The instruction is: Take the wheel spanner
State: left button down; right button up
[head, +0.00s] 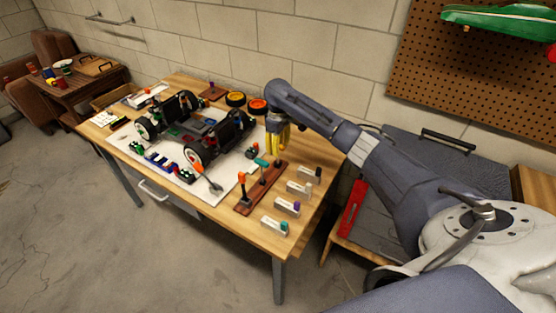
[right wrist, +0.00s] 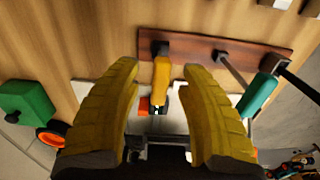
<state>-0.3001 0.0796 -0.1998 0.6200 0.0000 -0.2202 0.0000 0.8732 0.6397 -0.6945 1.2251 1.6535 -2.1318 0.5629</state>
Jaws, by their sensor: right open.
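A dark red-brown wooden rack (head: 251,201) stands near the right end of the workbench and holds upright tools. It also shows in the right wrist view (right wrist: 190,44). My right gripper (head: 279,150) is over the rack's far end, its yellow fingers pointing down. In the right wrist view the gripper (right wrist: 163,75) is open, with a yellow-orange handled tool (right wrist: 161,72) between its fingers, not clasped. A teal-handled tool (right wrist: 262,90) stands beside it, also in the head view (head: 262,162). I cannot tell for certain which is the wheel spanner. My left gripper is not in view.
An orange-handled tool (head: 242,180) stands at the rack's near end. Several small holders (head: 287,206) line the bench's right edge. A partly built racecar (head: 190,130) is on a white mat left of the rack. Orange-rimmed wheels (head: 257,105) lie behind.

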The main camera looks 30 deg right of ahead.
grip_shut()
dwell(0.6)
